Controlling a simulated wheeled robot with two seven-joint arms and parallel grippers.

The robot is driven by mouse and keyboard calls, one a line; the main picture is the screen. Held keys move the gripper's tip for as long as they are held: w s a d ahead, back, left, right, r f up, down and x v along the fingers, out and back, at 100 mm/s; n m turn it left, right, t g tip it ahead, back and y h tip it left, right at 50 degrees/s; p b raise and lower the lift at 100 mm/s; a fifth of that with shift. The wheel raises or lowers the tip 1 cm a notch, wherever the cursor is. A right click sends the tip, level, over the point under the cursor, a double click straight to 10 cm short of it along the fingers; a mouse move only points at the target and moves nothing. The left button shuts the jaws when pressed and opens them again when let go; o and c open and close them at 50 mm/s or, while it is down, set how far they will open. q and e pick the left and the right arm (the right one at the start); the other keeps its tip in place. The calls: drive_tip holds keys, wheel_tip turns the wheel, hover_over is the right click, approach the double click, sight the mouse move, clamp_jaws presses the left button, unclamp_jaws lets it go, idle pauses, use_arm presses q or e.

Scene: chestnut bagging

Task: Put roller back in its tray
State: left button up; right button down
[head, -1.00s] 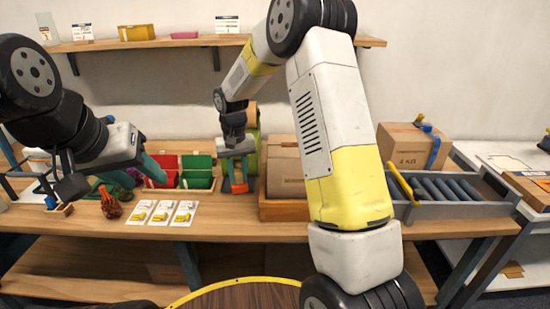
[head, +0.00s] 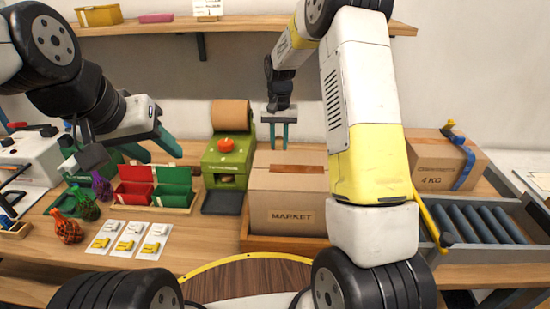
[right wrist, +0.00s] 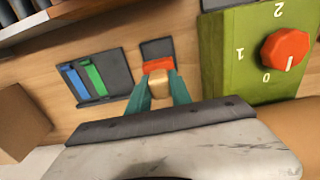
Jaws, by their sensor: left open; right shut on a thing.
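In the right wrist view, the roller (right wrist: 158,66) shows a red-orange head and a tan wooden handle. My right gripper (right wrist: 159,84) is shut on the handle. The red head is at or over a small dark tray (right wrist: 155,48); I cannot tell whether it touches. In the head view, my right gripper (head: 278,147) points down behind the market carton, and the roller is hidden there. My left gripper (head: 150,150) is open and empty, above the left part of the table.
A green machine with a red dial (head: 226,145) stands left of the carton (head: 287,208). A dark holder (right wrist: 117,75) with blue and green items lies near the small tray. Red and green bins (head: 172,174), net bags and cards fill the left. A roller conveyor (head: 520,218) stands right.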

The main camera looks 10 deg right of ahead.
wheel_tip(320, 180, down, 6)
drive_tip(key=shift+d+f, duration=0.1)
drive_tip(key=shift+d, duration=0.05)
drive_tip(key=shift+f, duration=1.8)
